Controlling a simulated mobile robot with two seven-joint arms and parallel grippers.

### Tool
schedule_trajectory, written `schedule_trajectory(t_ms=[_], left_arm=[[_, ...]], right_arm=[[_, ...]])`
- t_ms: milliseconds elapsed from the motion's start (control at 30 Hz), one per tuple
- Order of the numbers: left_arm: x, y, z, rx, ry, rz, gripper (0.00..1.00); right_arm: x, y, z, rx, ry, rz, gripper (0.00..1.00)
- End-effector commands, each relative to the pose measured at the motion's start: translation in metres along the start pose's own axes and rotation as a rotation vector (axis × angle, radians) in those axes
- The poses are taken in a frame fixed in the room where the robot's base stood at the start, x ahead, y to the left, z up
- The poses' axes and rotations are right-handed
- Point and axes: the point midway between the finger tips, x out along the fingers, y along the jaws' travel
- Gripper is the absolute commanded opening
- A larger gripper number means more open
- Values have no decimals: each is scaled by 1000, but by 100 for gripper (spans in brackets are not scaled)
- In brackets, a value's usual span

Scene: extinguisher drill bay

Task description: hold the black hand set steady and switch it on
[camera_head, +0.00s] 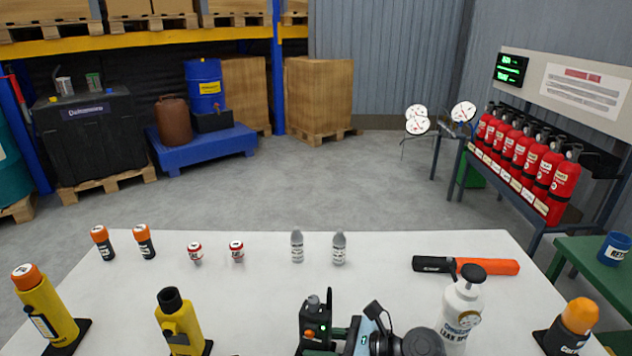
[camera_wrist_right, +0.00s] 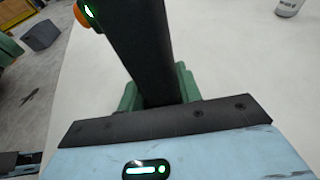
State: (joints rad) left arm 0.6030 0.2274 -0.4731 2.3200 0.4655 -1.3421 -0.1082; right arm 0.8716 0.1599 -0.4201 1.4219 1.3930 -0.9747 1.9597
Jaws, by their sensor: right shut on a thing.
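The black hand set (camera_head: 314,318) is upright at the front middle of the table in the head view, with a stub antenna on top and an orange knob on its body. A small green light shows on it. My right gripper (camera_head: 338,334) is shut on it from the right. In the right wrist view the hand set (camera_wrist_right: 143,45) runs between the green fingers of my gripper (camera_wrist_right: 158,92), and its orange part with a green glow is at the upper left. Its lower end is hidden. My left gripper is in neither view.
A white spray bottle (camera_head: 461,307) stands close right of my right wrist. A yellow bottle (camera_head: 180,325) stands left of the hand set. An orange and black tool (camera_head: 489,267) lies behind the spray bottle.

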Motion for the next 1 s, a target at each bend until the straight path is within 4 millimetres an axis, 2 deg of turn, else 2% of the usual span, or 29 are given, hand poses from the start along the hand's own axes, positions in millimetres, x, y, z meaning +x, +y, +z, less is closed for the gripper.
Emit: schedule_trajectory(t_ms=[67,100,267,633,1000], left_arm=[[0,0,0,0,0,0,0],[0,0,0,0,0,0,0],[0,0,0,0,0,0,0],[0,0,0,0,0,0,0],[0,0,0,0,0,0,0]], right_arm=[[0,0,-1,1,1,0,14],[0,0,-1,1,1,0,38],[0,0,-1,0,1,0,59],[-6,0,0,0,0,-1,60],[-59,0,-1,0,2,-1,60]])
